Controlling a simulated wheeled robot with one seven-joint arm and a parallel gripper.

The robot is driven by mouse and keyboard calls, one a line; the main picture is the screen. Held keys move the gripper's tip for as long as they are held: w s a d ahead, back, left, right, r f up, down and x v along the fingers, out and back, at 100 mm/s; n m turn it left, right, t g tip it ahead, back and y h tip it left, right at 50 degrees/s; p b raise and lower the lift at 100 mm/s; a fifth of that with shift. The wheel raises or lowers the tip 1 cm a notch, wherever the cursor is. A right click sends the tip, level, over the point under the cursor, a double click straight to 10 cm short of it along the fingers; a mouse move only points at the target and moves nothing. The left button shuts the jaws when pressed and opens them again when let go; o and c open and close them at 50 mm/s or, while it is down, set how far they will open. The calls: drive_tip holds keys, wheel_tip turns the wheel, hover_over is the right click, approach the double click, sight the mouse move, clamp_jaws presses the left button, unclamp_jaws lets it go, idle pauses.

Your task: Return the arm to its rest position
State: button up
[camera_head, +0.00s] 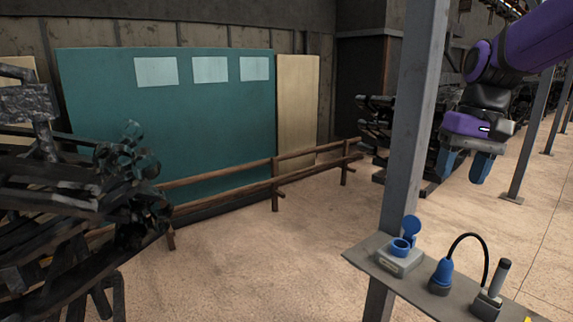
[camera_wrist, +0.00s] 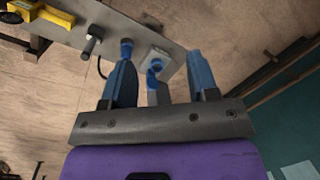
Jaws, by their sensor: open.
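My gripper (camera_head: 467,167) hangs from my purple arm at the upper right of the head view, with its blue fingers pointing down. It is above and behind the grey shelf, clear of everything on it. In the wrist view my gripper (camera_wrist: 160,80) has its two blue fingers spread apart, with nothing held between them. The shelf with its fittings lies beyond the fingertips there.
A grey shelf (camera_head: 376,258) on a post (camera_head: 415,130) carries a blue-lidded socket (camera_head: 402,250), a blue plug (camera_head: 443,272) with a black cable, and a lever (camera_head: 496,285). A yellow item (camera_wrist: 25,8) sits on the shelf. A wooden rail (camera_head: 230,178) and dark metal racks (camera_head: 60,200) stand left.

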drive_tip(key=s+f+n+t+h, duration=0.1)
drive_tip(key=s+t, duration=0.5)
drive_tip(key=s, duration=1.1)
drive_tip(key=shift+s+a+f+n+h, duration=0.15)
drive_tip(key=shift+s+a+n+h, duration=0.15)
drive_tip(key=shift+n+h, duration=0.1)
